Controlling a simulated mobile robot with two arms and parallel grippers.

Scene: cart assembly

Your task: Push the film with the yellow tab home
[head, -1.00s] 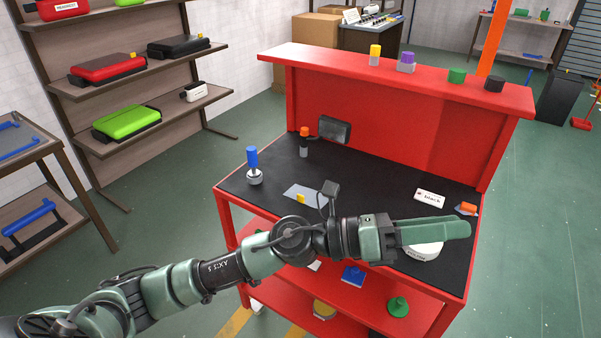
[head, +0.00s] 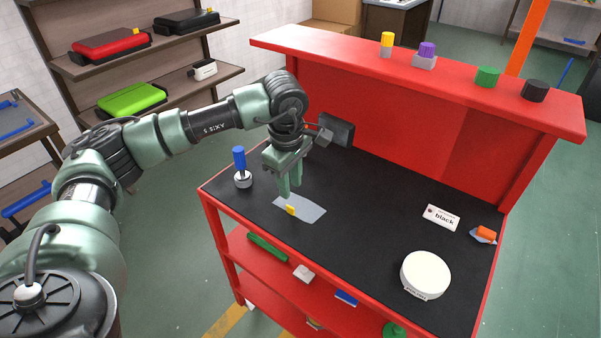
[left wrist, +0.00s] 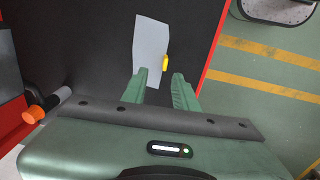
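The film (head: 311,212) is a flat grey sheet with a yellow tab (head: 290,210) at its near edge. It lies on the black top of the red cart, left of the middle. In the left wrist view the film (left wrist: 150,48) lies just beyond the fingers, with the yellow tab (left wrist: 165,63) on its right edge. My left gripper (head: 289,194) points down just behind the tab, apparently a little above the top. My right gripper is not in view.
A blue-handled tool (head: 240,165) stands left of the gripper. An orange-capped cylinder (left wrist: 48,107) shows in the left wrist view. A white round thing (head: 425,273), a "black" card (head: 441,217) and an orange-tabbed piece (head: 485,234) lie at the right. The middle of the top is clear.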

